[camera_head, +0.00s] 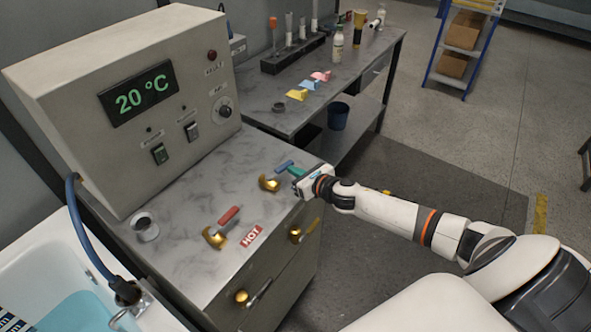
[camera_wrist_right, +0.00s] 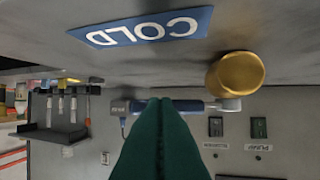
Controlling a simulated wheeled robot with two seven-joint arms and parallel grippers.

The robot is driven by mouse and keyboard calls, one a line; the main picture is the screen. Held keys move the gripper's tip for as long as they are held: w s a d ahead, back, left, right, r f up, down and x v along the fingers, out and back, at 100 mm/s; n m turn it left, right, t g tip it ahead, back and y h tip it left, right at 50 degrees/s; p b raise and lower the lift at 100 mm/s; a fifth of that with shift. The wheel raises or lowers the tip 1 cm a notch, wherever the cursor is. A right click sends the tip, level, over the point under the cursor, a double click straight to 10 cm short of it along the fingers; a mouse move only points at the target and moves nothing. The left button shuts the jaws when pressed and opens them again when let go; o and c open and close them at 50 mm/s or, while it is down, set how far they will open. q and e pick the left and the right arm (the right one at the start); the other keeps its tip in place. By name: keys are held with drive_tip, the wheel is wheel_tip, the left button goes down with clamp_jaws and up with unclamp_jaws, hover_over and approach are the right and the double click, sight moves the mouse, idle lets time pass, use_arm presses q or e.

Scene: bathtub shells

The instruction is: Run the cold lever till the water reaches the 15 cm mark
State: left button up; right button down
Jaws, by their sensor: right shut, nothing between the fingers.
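The cold lever, with a blue handle (camera_head: 284,167) on a brass base (camera_head: 269,183), sits on the grey counter by its right edge. In the right wrist view, the brass base (camera_wrist_right: 236,74) and the blue handle (camera_wrist_right: 190,106) lie beside the COLD label (camera_wrist_right: 140,27). My right gripper (camera_head: 297,171) is shut and empty, its green fingertips (camera_wrist_right: 160,103) close to the handle and hiding part of it; I cannot tell whether they touch. The tub (camera_head: 30,245) at lower left holds blue water (camera_head: 75,315). A striped scale (camera_head: 10,320) is cut off; no 15 cm mark is readable.
The hot lever, with a red handle (camera_head: 230,215), stands nearer on the counter beside a HOT label (camera_head: 252,236). A control box (camera_head: 110,170) reading 20 °C stands behind. A side bench (camera_head: 345,95) holds bottles and coloured pieces. Bare counter lies between the levers.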

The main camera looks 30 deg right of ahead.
drive_tip(key=shift+w+d, duration=0.3)
drive_tip(key=shift+w, duration=0.55)
